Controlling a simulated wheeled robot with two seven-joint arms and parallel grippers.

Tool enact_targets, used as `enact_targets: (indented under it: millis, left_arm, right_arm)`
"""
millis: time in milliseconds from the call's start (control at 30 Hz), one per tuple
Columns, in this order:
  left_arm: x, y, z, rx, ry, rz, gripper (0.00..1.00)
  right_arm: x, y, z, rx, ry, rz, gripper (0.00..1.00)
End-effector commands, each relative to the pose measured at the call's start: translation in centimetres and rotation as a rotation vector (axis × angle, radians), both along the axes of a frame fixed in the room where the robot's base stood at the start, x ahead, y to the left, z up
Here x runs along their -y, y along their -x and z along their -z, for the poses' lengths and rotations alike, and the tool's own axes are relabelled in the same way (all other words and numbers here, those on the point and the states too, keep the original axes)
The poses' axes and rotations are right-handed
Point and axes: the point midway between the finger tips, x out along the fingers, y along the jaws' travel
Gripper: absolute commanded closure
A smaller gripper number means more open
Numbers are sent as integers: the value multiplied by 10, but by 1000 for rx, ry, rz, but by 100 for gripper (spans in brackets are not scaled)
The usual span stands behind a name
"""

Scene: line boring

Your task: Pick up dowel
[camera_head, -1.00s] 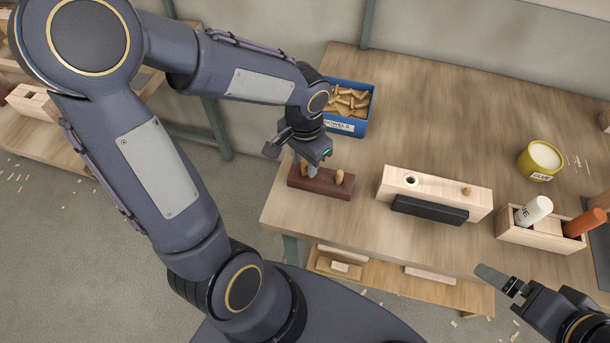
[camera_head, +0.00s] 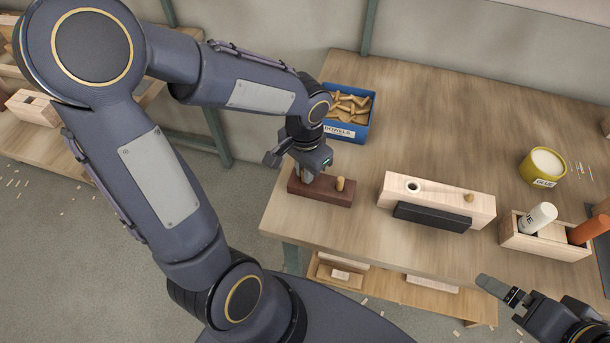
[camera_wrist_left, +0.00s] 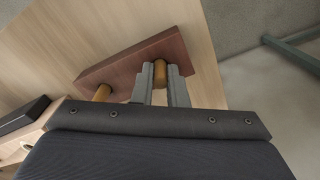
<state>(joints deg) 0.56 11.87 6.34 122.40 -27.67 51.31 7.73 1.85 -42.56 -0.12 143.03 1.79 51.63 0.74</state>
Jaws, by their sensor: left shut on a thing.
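A dark red-brown block (camera_head: 330,193) lies near the left front corner of the workbench with two wooden dowels at it. One dowel (camera_head: 340,184) stands upright in the block, free of my gripper; it also shows in the left wrist view (camera_wrist_left: 102,92). My left gripper (camera_head: 308,174) is over the block's left end, shut on the other dowel (camera_wrist_left: 160,74), which shows between the fingers in the left wrist view. I cannot tell whether this dowel's lower end is still in the block. My right gripper (camera_head: 497,291) is at the lower right, away from the block; its opening is unclear.
A blue bin of dowels (camera_head: 347,133) stands behind the block. To the right are a pale drilled block (camera_head: 450,199) with a black piece (camera_head: 431,217) in front, a yellow glue pot (camera_head: 542,167) and a wooden caddy (camera_head: 545,243) with bottles. The bench's middle back is clear.

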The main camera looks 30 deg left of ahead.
Motion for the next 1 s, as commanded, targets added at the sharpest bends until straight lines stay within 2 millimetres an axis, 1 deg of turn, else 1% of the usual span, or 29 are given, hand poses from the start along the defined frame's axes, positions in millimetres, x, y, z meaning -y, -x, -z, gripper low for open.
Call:
enact_targets:
  millis: [267, 800, 1000]
  left_arm:
    - [0, 0, -2, 0, 0, 0, 100]
    - [0, 0, -18, 1, 0, 0, 100]
    - [0, 0, -20, 0, 0, 0, 100]
  right_arm:
    - [0, 0, -2, 0, 0, 0, 0]
    - [0, 0, -15, 0, 0, 0, 0]
    - [0, 0, -17, 0, 0, 0, 0]
